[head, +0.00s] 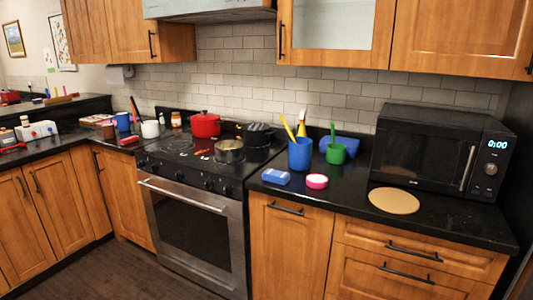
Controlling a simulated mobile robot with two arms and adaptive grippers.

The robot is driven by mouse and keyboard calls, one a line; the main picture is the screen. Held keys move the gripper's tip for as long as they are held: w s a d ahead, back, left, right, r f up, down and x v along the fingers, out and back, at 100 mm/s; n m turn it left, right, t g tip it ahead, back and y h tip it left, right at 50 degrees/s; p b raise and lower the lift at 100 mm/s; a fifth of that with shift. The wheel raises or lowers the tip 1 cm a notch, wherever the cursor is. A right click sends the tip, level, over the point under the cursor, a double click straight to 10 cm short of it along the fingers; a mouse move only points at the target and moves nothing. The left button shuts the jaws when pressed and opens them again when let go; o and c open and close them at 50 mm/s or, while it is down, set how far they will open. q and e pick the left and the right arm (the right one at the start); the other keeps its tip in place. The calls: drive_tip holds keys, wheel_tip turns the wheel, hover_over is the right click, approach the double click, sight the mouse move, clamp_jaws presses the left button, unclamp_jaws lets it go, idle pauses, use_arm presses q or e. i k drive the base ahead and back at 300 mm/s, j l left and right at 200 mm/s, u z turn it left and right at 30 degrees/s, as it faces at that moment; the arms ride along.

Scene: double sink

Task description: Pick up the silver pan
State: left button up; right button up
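A small silver pan (229,154) sits on the front right part of the black stovetop (180,150). It looks upright, and its inside looks brownish. A red lidded pot (205,125) stands behind it to the left. A dark pot (257,134) stands close behind it to the right. I cannot tell whether the silver pan touches the dark pot. Neither of my grippers shows in the head view.
Right of the stove, the counter holds a blue utensil cup (300,155), a green cup (336,154), a blue sponge-like block (276,177), a pink round item (316,181), a round tan board (394,200) and a microwave (430,148). The floor before the oven (195,230) is clear.

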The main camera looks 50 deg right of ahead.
sight(230, 157)
drive_tip(key=z, duration=1.35)
drive_tip(key=i+u, duration=0.1)
drive_tip(key=i+l, duration=0.05)
drive_tip(key=i, duration=0.05)
